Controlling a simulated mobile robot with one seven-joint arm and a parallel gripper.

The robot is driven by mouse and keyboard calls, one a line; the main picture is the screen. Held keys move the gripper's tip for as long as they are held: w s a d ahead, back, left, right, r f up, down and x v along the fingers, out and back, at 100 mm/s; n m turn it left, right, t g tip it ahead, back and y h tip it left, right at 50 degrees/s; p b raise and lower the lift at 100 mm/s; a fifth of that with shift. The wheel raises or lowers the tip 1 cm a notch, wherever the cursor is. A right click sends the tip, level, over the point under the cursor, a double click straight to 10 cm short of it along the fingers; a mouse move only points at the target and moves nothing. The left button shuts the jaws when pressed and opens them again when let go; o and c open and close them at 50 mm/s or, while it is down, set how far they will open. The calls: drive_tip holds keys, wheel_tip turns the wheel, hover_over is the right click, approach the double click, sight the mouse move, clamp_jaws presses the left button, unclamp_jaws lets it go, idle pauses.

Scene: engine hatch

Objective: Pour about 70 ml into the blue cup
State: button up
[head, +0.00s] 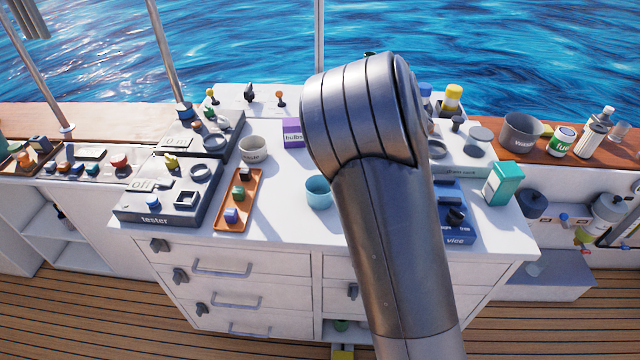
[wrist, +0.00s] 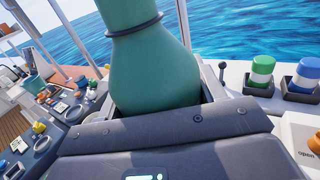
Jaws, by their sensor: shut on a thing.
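The blue cup (head: 319,192) stands upright on the white counter in the head view, just left of my arm. Its open top faces up; what is inside cannot be made out. My gripper (wrist: 160,110) is shut on a green bottle (wrist: 155,70) with a dark ring around its neck, seen in the wrist view. The bottle's upper end is cut off by the picture edge. In the head view my arm hides the gripper and bottle, so their distance from the cup cannot be told.
A grey-white cup (head: 254,150) stands behind and left of the blue cup. An orange tray (head: 252,206) with small blocks lies left. A tester box (head: 150,205) is farther left. A teal carton (head: 502,184) and a blue device (head: 461,238) are right of my arm.

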drive_tip(key=s+a, duration=1.9)
drive_tip(key=a, duration=0.2)
wheel_tip(320, 180, down, 16)
drive_tip(key=shift+r, duration=0.2)
drive_tip(key=shift+d+r, duration=0.1)
drive_tip(key=shift+r, duration=0.05)
